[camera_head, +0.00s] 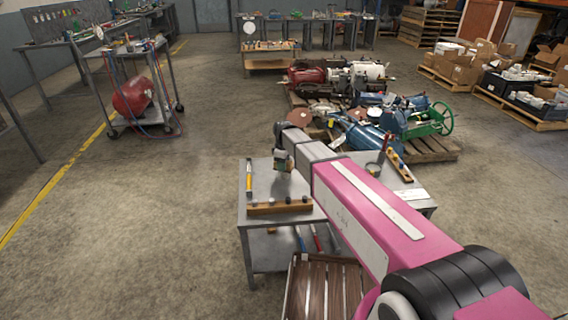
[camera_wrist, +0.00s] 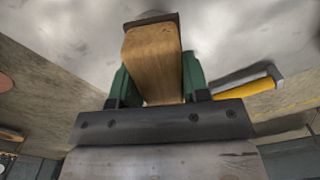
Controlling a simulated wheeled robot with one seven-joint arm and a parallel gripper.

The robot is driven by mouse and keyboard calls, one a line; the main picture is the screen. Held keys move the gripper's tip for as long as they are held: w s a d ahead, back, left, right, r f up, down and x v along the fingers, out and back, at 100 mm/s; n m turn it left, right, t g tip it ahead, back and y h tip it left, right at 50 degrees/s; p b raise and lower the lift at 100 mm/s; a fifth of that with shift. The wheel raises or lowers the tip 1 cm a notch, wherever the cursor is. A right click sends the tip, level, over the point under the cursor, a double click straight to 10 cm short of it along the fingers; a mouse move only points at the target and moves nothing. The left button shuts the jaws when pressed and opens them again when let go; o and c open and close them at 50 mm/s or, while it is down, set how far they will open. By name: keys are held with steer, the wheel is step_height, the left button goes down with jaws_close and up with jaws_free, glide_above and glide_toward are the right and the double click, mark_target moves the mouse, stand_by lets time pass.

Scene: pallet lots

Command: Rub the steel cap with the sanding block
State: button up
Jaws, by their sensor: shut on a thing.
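My gripper (camera_head: 283,166) is over the grey steel workbench (camera_head: 264,182) in the head view. In the wrist view, its green-padded fingers (camera_wrist: 155,82) are shut on a wooden sanding block (camera_wrist: 152,62). The block has a dark layer on its far end, against the pale grey bench top behind it. I cannot tell whether that end touches anything. I cannot pick out the steel cap for certain; it may be hidden by the block or my arm.
A yellow-handled tool (camera_head: 249,178) lies on the bench left of my gripper. A wooden strip with dark round knobs (camera_head: 280,207) lies along the front edge. Another strip (camera_head: 398,163) lies at the right. Pallets of motors (camera_head: 350,110) stand behind. The left floor is open.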

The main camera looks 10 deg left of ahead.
stand_by(0.4)
steer(key=shift+w+d, duration=0.15)
steer(key=shift+w, duration=0.7)
steer(key=shift+s, duration=0.2)
steer(key=shift+s+a, duration=0.2)
steer(key=shift+s, duration=0.55)
steer(key=shift+w, duration=0.1)
steer(key=shift+w+d, duration=0.2)
steer(key=shift+w, duration=0.65)
steer(key=shift+s, duration=0.15)
steer(key=shift+s+a, duration=0.2)
steer(key=shift+s, duration=0.6)
steer(key=shift+w, duration=0.1)
